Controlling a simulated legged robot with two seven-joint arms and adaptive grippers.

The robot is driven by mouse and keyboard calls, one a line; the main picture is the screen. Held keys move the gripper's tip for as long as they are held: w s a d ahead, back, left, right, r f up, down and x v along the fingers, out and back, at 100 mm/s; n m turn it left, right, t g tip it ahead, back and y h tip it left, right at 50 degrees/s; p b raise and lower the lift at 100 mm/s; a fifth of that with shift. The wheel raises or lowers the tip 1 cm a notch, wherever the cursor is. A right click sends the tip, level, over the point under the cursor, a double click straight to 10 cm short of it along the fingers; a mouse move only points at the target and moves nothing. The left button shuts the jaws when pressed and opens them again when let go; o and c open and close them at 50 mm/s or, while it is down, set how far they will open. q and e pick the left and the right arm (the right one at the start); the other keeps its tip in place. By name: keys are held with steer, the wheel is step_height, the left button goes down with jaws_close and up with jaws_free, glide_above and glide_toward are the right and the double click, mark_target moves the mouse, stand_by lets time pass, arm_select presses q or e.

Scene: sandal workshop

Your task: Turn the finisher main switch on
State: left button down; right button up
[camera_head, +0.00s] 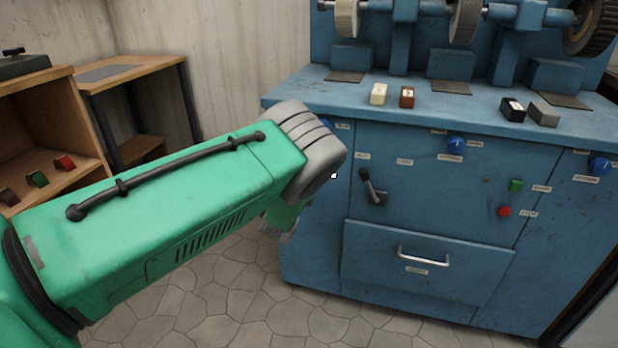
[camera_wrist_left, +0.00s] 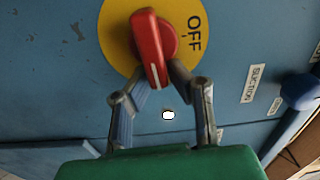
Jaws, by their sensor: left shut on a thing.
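The main switch is a red rotary knob (camera_wrist_left: 152,45) on a yellow round plate (camera_wrist_left: 117,33) in the left wrist view. "OFF" is printed on the plate right of the knob, and the knob's white line points down in the picture, away from that word. My left gripper (camera_wrist_left: 160,80) is shut on the knob's lower end, one finger at each side. In the head view my green left arm reaches to the left end of the blue finisher (camera_head: 400,285). The arm hides the switch and most of the gripper there. My right gripper is not in view.
The finisher's front has a lever (camera_head: 371,187), blue knobs (camera_head: 456,144), a green button (camera_head: 516,185), a red button (camera_head: 505,211) and a drawer handle (camera_head: 424,256). Small blocks (camera_head: 378,94) lie on its top. A wooden shelf (camera_head: 45,125) stands at the left.

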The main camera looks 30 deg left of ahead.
arm_select(q)
steer(key=shift+s+a+f+m+y, duration=0.25)
steer(key=shift+s+a+m+y, duration=0.05)
steer(key=shift+a, duration=0.3)
steer(key=c, duration=1.5)
jaws_free()
steer(key=shift+c, duration=0.2)
steer(key=shift+a, duration=0.15)
steer(key=shift+w, duration=0.1)
steer(key=shift+w+d, duration=0.1)
steer(key=shift+d, duration=0.4)
steer(key=shift+r, duration=0.1)
